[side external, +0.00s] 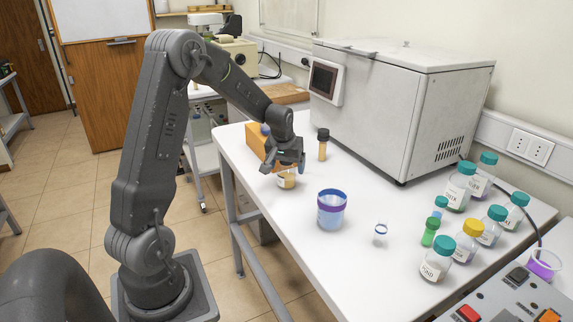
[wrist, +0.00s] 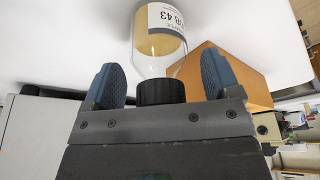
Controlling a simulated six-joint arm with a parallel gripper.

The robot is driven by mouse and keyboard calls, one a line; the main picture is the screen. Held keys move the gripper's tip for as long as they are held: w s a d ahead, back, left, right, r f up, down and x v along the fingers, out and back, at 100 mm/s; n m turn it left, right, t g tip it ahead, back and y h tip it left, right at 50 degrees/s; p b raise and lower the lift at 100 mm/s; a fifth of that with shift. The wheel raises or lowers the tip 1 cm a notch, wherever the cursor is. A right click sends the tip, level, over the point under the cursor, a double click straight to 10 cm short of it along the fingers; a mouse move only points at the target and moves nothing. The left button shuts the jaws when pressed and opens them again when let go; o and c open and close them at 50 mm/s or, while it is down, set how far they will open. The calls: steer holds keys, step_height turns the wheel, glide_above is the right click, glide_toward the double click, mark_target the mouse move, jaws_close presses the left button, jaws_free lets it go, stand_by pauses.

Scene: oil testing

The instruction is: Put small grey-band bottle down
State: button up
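A small clear bottle with amber contents and a white label (side external: 286,179) stands upright on the white table, under my gripper (side external: 290,160). In the wrist view the bottle (wrist: 160,45) shows its black cap towards my gripper (wrist: 160,80) and part of a label reading "43". The two blue fingers are spread on either side of the cap, with a gap on both sides, so my gripper is open and not holding it. In the side view the fingers hide the bottle's top.
An orange block (side external: 254,141) stands just behind the bottle. A tall dark-capped amber bottle (side external: 323,150) is to the right. Several capped bottles fill the right side.

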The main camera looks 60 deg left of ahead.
steer(key=shift+r, duration=0.1)
steer(key=v, duration=1.1)
steer(key=s+d+r+m+t, duration=0.1)
steer(key=s+d+r+m, duration=0.15)
steer(key=d, duration=0.45)
steer(key=s+d+r+m+t, duration=0.1)
steer(key=s+d+r+m, duration=0.15)
steer(key=d, duration=0.55)
steer(key=s+d+f+m+t+h, duration=0.1)
steer(key=s+d+m, duration=0.3)
steer(key=s+d, duration=0.6)
steer(key=shift+s+d+h, duration=0.3)
steer(key=shift+s+h, duration=0.4)
steer(key=shift+s, duration=0.5)
